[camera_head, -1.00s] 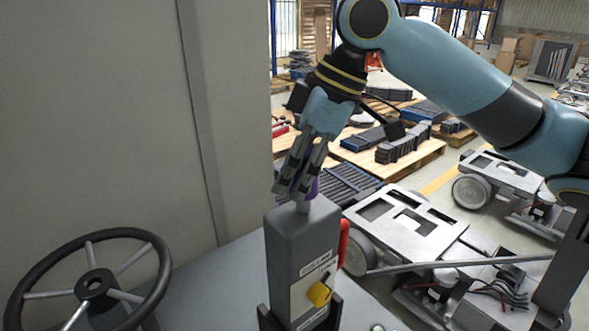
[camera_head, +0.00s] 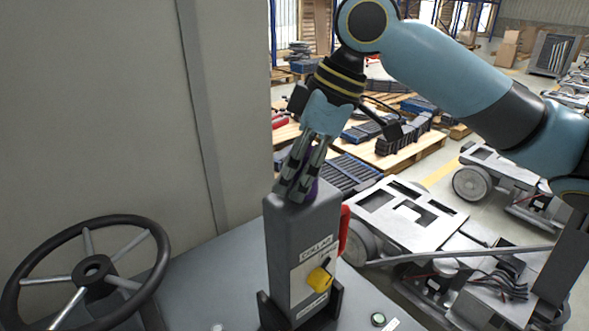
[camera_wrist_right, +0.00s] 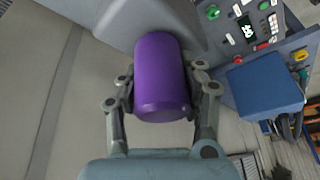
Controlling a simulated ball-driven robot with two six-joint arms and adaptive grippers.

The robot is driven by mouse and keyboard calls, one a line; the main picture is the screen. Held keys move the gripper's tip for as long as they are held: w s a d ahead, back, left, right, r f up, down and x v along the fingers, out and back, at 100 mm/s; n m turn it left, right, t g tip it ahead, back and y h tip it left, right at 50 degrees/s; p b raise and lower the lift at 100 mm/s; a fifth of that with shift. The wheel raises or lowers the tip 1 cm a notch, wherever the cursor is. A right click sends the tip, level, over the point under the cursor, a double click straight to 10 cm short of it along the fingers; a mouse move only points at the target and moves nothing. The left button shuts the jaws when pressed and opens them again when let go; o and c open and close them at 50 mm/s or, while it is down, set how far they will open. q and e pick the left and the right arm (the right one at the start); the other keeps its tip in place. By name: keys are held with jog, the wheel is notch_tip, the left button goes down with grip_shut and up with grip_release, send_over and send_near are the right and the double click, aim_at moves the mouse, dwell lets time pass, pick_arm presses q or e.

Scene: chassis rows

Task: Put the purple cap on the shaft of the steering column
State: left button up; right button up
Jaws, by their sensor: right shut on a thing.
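The purple cap (camera_head: 312,190) is held between the fingers of my right gripper (camera_head: 292,192), right at the top of the grey steering column (camera_head: 300,232). Only a sliver of the cap shows past the fingers in the head view. In the right wrist view the cap (camera_wrist_right: 160,75) fills the space between the two fingers, with a grey housing behind it. The shaft is hidden now by the cap and fingers, so I cannot tell how far the cap sits over it. My left gripper is not in view.
A black steering wheel (camera_head: 92,268) stands at the left by a grey wall (camera_head: 100,110). A yellow knob (camera_head: 319,280) and a red part (camera_head: 344,230) stick out from the column. Wheeled chassis (camera_head: 410,215) stand at the right, with loaded pallets (camera_head: 400,155) behind.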

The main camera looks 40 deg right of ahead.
aim_at(308, 149)
jog(key=o, duration=1.1)
jog(key=shift+f, duration=0.1)
jog(key=shift+o, duration=0.2)
jog(key=v, duration=0.6)
jog(key=shift+d+f, duration=0.1)
jog(key=shift+d, duration=0.05)
jog(key=shift+v, duration=0.8)
jog(key=shift+s, duration=0.15)
